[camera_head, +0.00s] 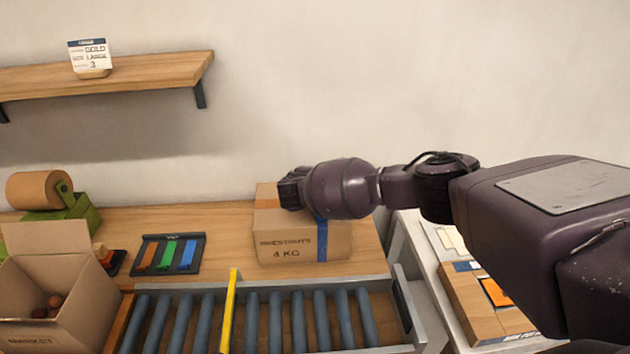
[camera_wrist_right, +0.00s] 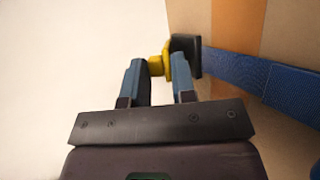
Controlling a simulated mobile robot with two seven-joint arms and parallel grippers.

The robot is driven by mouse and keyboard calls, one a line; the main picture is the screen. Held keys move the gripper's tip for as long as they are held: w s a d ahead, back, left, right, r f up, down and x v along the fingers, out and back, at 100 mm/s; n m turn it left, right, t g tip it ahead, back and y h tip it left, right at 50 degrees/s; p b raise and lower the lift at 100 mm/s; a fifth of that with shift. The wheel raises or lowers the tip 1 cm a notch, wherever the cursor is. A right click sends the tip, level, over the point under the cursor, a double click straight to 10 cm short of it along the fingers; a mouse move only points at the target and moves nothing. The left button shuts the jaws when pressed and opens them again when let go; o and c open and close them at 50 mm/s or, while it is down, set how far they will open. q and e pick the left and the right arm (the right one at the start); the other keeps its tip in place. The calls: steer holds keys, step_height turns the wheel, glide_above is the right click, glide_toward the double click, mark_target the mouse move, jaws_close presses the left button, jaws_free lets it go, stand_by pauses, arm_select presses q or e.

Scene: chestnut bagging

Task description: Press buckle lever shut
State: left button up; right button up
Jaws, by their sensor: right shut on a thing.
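The closed cardboard box (camera_head: 285,248) marked 4 KG stands on the wooden bench, with a blue strap (camera_head: 321,240) around its right part. In the right wrist view the strap (camera_wrist_right: 235,72) runs to a black buckle (camera_wrist_right: 187,56) at the box's side, with a yellow lever (camera_wrist_right: 157,66) sticking out. My right gripper (camera_wrist_right: 156,76) is shut on the yellow lever between its two blue-grey fingers. In the head view the right gripper (camera_head: 289,190) is at the box's upper left, and the buckle is hidden there. My left gripper is not in view.
A roller conveyor (camera_head: 275,318) with a yellow bar (camera_head: 230,310) runs in front of the box. An open carton (camera_head: 40,300) with chestnuts stands left. A tray of coloured strips (camera_head: 168,254) and a tape dispenser (camera_head: 50,205) are on the bench. A shelf (camera_head: 140,75) hangs above.

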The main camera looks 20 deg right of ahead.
stand_by(0.7)
steer(key=o, duration=0.7)
steer(key=shift+o, duration=0.3)
steer(key=shift+r, duration=0.1)
